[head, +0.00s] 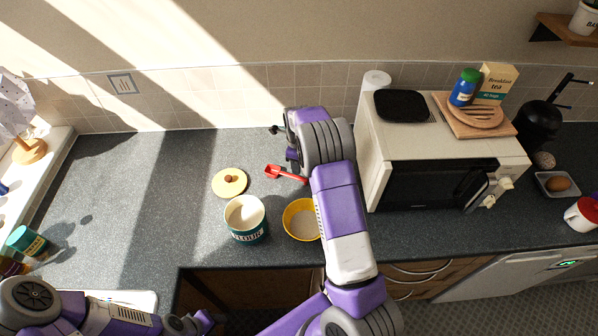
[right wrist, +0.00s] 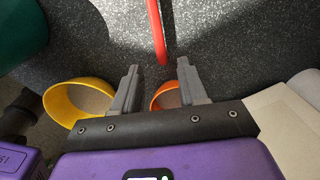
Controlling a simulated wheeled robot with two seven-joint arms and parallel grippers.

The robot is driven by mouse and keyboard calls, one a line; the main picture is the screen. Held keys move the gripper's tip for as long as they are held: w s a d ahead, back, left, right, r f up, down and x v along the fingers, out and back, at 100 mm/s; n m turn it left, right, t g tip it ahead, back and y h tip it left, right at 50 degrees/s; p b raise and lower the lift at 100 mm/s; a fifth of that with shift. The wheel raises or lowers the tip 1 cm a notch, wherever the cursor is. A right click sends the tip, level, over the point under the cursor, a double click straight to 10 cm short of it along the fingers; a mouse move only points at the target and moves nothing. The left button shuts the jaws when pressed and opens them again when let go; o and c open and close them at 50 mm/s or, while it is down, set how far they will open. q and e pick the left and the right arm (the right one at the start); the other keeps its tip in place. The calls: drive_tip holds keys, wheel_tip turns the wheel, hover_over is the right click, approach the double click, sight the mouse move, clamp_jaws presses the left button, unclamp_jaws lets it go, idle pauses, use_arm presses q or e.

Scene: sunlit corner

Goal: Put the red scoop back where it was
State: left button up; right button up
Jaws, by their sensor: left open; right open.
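The red scoop (head: 285,174) lies on the grey counter, its bowl to the left and its handle running right towards my right arm. In the right wrist view its red handle (right wrist: 156,28) ends in line with the gap between the fingertips, not held. My right gripper (head: 283,142) is open; its two fingers also show in the right wrist view (right wrist: 158,67). The flour canister (head: 247,232), teal and open with white contents, stands in front of the scoop. Its likely lid (head: 229,186) lies on the counter behind it. My left gripper (head: 190,323) is at the bottom edge, open.
A yellow bowl (head: 291,229) stands right of the canister, partly behind my right arm. An orange bowl (right wrist: 158,95) shows in the right wrist view beside the right finger. A microwave (head: 376,150) stands right of my arm. The counter left of the lid is mostly clear.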

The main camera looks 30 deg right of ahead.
wheel_tip(320, 180, up, 5)
drive_tip(key=shift+f, duration=0.1)
